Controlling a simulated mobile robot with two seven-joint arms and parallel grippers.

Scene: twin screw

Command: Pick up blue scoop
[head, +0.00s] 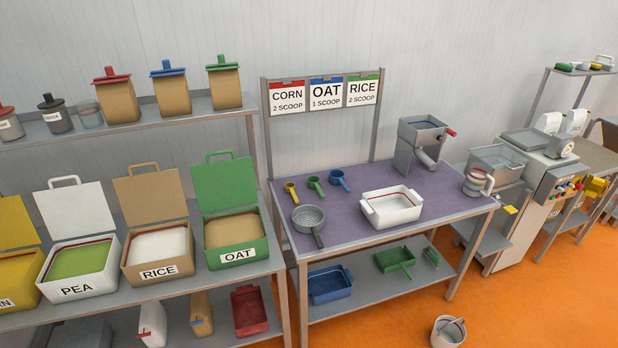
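The blue scoop (339,179) lies on the purple top of the table (352,218), toward its back edge. It is the rightmost of three scoops in a row, with a green scoop (315,185) and a yellow scoop (291,191) to its left. Nothing covers the blue scoop. Neither of my grippers shows in the head view.
A grey sieve (308,219) and a white tub (391,207) stand in front of the scoops. A grey mill (421,146) stands at the table's back right. A sign rack (325,94) rises behind. Shelves with an open green OAT bin (233,257) flank the table's left.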

